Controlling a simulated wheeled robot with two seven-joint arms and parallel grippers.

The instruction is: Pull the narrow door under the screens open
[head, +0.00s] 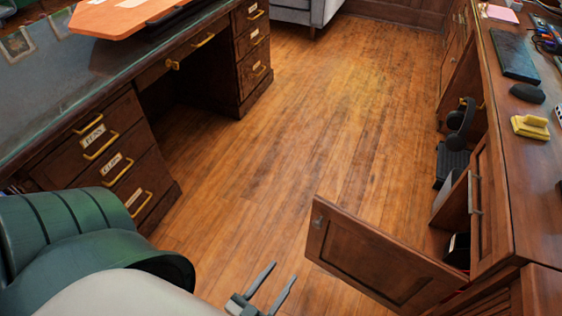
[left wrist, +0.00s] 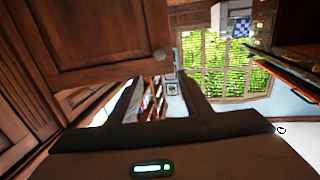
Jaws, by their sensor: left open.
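A narrow wooden panel door (head: 372,262) stands swung well out from the right-hand cabinet, over the floor, in the head view. A small knob (head: 317,222) is near its free upper corner. In the left wrist view a wooden panel door (left wrist: 105,35) fills the upper left, with a round knob (left wrist: 159,55) near its edge. My left gripper (head: 284,271) is open and empty, to the left of the door's free edge and apart from it. Its fingers (left wrist: 158,82) also show in the wrist view with nothing held. The screens and my right gripper are not in view.
A wooden desk (head: 95,150) with brass-handled drawers stands at the left. A green rounded chair (head: 85,235) is at the lower left. The right-hand desk top (head: 505,160) holds a keyboard (head: 515,55) and a yellow object (head: 530,127). The wood floor (head: 290,130) between is clear.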

